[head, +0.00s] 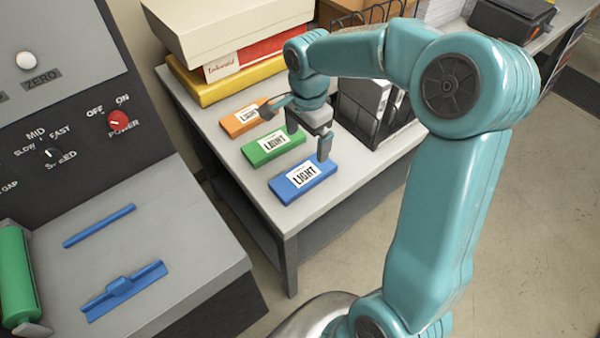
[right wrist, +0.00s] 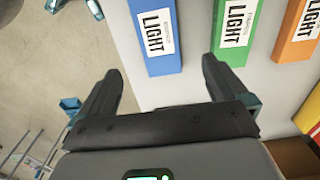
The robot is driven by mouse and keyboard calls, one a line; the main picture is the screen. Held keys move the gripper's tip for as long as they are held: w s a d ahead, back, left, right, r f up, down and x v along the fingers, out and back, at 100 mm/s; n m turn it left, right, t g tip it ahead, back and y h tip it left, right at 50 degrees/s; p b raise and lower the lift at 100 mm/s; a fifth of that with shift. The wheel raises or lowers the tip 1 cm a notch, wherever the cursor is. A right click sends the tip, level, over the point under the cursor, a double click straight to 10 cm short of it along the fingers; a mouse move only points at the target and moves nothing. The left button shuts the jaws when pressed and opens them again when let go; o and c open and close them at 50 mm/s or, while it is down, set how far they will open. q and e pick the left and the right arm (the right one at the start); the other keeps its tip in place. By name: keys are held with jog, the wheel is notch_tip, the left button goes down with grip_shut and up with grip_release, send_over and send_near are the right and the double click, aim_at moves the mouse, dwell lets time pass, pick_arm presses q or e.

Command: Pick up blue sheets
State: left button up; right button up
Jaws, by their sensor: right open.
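A blue pack labelled LIGHT (head: 303,181) lies flat on the grey table, near its front corner. It also shows in the right wrist view (right wrist: 163,66), at the top middle. Individual sheets cannot be made out. My right gripper (head: 308,136) is open and empty, pointing down just behind the blue pack, close to the green one. In the right wrist view its jaws (right wrist: 163,80) stand apart, with the blue pack's near end showing between them. The pack appears apart from both fingers. My left gripper is not in view.
A green pack (head: 273,146) and an orange pack (head: 243,119) lie in a row behind the blue one. Boxes (head: 230,75) are stacked at the back, and a black file rack (head: 372,115) stands to the right. A laminator panel (head: 60,110) is at left.

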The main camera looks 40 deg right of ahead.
send_over(305, 172)
jog(key=f, duration=0.5)
jog(key=shift+s+d, duration=0.35)
jog(key=shift+d, duration=0.05)
jog(key=shift+w+a+f+p, duration=0.15)
jog(key=shift+f+p, duration=0.15)
jog(key=shift+f, duration=0.2)
jog(key=f, duration=0.1)
jog(key=f+p, duration=0.1)
jog(key=f, duration=0.3)
jog(key=shift+w+a, duration=0.1)
jog(key=shift+a, duration=0.2)
jog(key=c, duration=1)
jog(key=shift+c, duration=1.2)
jog(key=shift+r, duration=0.15)
